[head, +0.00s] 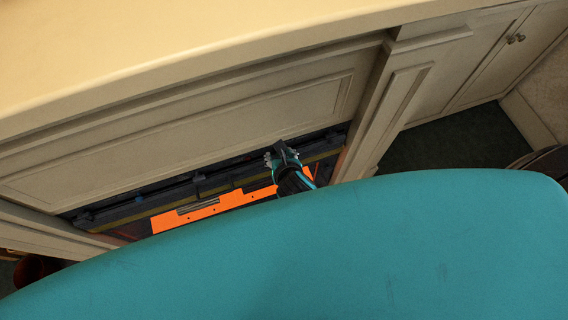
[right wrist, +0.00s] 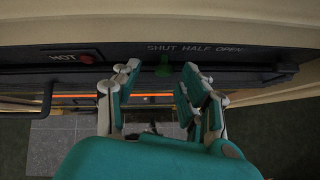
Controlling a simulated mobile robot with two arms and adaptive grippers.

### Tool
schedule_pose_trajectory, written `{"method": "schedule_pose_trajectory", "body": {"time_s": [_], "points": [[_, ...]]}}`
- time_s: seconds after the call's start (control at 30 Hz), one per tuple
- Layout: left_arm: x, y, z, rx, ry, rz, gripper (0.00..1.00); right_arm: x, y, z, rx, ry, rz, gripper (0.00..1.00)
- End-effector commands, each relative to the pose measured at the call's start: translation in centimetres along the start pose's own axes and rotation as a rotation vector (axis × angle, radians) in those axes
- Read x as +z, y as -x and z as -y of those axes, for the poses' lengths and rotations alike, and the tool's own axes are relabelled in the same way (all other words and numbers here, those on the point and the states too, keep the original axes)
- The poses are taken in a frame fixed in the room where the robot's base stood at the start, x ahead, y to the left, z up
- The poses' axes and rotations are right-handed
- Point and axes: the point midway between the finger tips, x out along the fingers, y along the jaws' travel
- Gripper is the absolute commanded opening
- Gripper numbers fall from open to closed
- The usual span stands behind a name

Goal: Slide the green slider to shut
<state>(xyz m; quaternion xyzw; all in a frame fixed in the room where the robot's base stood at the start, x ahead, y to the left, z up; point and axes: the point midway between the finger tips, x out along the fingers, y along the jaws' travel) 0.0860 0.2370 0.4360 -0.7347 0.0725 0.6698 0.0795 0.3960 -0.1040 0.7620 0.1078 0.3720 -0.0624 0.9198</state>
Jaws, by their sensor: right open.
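The green slider (right wrist: 163,67) is a small green tab on the dark strip of the fireplace. In the right wrist view it sits beneath the word SHUT, left of the words HALF and OPEN. My right gripper (right wrist: 159,74) is open, its two fingers on either side of the slider with a gap to each. It holds nothing. In the head view my right gripper (head: 284,155) is small at the top of the fireplace opening, and the slider cannot be made out there. My left gripper is in neither view.
A red knob (right wrist: 87,59) by the word HOT is left of the slider. A dark handle (right wrist: 47,98) hangs further left. The pale mantel (head: 150,55) overhangs the opening, where an orange panel (head: 215,206) shows. Cabinet doors (head: 500,55) stand at right.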

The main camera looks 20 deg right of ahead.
Motion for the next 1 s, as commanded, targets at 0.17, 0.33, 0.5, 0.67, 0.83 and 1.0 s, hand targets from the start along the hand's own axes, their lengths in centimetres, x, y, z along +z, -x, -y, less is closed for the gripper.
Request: {"method": "schedule_pose_trajectory", "body": {"time_s": [0.17,0.33,0.5,0.67,0.83,1.0], "points": [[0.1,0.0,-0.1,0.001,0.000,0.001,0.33,-0.1,3.1,-0.1,0.002,-0.001,-0.001,0.43],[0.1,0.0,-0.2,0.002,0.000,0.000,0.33,-0.1,6.8,-0.1,0.002,-0.001,-0.002,0.43],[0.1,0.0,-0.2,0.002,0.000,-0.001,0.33,-0.1,9.9,-0.1,0.002,-0.001,-0.002,0.43],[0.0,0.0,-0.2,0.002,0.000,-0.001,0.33,0.0,11.4,-0.1,0.002,-0.001,-0.002,0.43],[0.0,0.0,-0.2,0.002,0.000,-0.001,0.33,0.0,11.7,-0.1,0.002,0.000,-0.001,0.43],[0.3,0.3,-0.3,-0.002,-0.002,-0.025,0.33,0.0,11.7,-0.1,0.002,0.000,-0.001,0.43]]}}
